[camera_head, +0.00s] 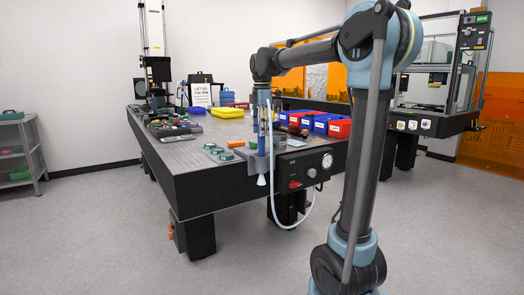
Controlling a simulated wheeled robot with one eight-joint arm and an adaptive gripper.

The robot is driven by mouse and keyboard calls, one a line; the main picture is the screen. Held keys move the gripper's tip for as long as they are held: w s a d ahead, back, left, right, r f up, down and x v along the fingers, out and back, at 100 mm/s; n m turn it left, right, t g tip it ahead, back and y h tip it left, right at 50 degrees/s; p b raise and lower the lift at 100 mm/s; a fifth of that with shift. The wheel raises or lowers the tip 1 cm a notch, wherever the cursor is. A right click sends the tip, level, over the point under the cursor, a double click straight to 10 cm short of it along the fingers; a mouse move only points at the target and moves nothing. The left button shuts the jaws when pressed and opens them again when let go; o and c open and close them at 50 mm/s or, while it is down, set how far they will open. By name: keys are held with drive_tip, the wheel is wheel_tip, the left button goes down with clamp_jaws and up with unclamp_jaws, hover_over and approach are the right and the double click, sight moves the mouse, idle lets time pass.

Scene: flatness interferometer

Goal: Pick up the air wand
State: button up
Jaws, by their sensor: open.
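The air wand (262,142) appears as a slim blue upright shape at the table's front edge. A pale flared tip (261,180) shows below it, under the edge. A white hose (283,227) loops down from near it and back up toward a black gauge panel (305,170). My gripper (263,103) hangs from the end of my arm, pointing down at the upper part of the wand. Its jaws are open. The fingers are small and overlap the wand in the picture, so I cannot tell whether they touch it.
Green-topped blocks (217,153), an orange block (236,143) and blue and red bins (340,128) sit close by. A sign (201,95) stands farther back. Grey floor is open at left.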

sight(262, 139)
drive_tip(key=shift+w+f, duration=0.2)
drive_tip(key=shift+f, duration=2.3)
clamp_jaws()
